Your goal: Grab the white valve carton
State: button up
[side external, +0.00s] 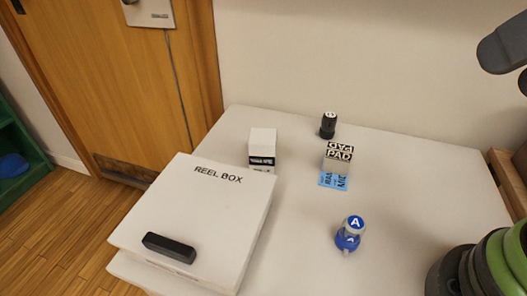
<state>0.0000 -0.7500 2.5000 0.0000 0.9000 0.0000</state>
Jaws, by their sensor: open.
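The white valve carton (262,146) stands upright on the white table, just behind the reel box, with a plain white top and a black band with small white lettering on its front. The lettering is too small to read. My gripper (506,64) shows only in part at the upper right edge, as dark grey fingers cut off by the frame. It is open, with nothing seen between the fingers, and well apart from the carton. The rest of it is out of view.
A flat white reel box (225,205) bears a black bar (169,248). Right of the carton are a black cylinder (328,125), a lettered block (338,154), a blue card (333,181) and a blue-capped item (349,235). Green and black discs (490,262) fill the lower right.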

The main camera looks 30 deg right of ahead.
jog(key=n+h, duration=0.7)
jog(key=n, duration=2.6)
send_over(263, 137)
jog(key=s+a, duration=0.3)
jog(key=s, duration=0.3)
notch_tip(263, 137, down, 17)
jog(key=shift+n, duration=0.4)
jog(key=x, duration=0.4)
jog(key=shift+w+a+f, duration=0.15)
jog(key=shift+w+f, duration=0.15)
jog(key=shift+f, duration=0.05)
jog(key=x, duration=0.6)
jog(key=shift+a, duration=0.3)
